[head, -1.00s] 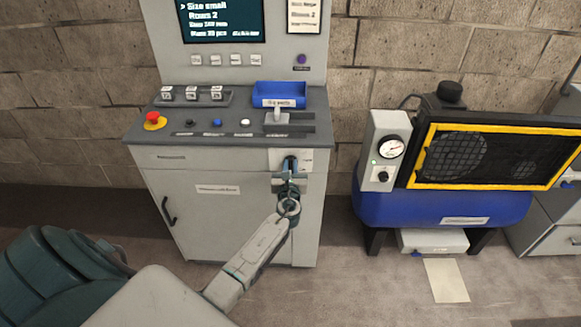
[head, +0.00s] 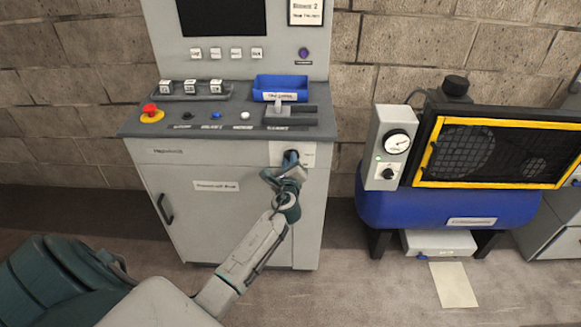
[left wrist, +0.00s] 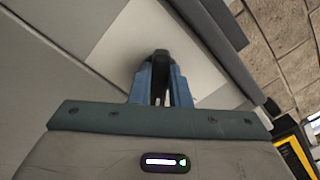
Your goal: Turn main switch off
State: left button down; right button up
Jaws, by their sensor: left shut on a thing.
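The main switch (head: 291,156) is a dark knob on a pale plate (head: 308,152) at the upper right of the grey cabinet's front. My left gripper (head: 284,170) is at it, turned to a slant, and hides much of the knob. In the left wrist view the two blue fingers (left wrist: 161,84) are shut on the dark switch knob (left wrist: 160,57), with the pale plate around it. The console screen (head: 208,17) is dark. My right gripper is out of view.
The cabinet (head: 225,225) has a red emergency button (head: 150,111), a lever (head: 279,101) and a blue tray (head: 282,87) above the switch. A blue compressor (head: 440,207) stands to the right, with a floor gap between.

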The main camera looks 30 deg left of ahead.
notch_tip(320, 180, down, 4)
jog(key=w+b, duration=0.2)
jog(key=b, duration=0.2)
pick_arm(q)
jog(key=shift+s+a+f+n+b, duration=0.15)
jog(key=shift+n+b, duration=0.55)
jog(key=shift+n, duration=1)
jog(key=shift+w+d+f+n+b, duration=0.15)
jog(key=shift+n+b, duration=0.55)
jog(key=shift+n, duration=1)
jog(key=shift+s+a+f+n+b, duration=0.2)
jog(key=shift+n+b, duration=0.5)
jog(key=shift+n, duration=1)
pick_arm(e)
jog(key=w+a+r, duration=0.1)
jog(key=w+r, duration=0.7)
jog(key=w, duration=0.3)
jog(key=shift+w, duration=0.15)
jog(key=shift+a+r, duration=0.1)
pick_arm(q)
jog(key=c, duration=1.4)
grip_release()
jog(key=shift+o, duration=0.2)
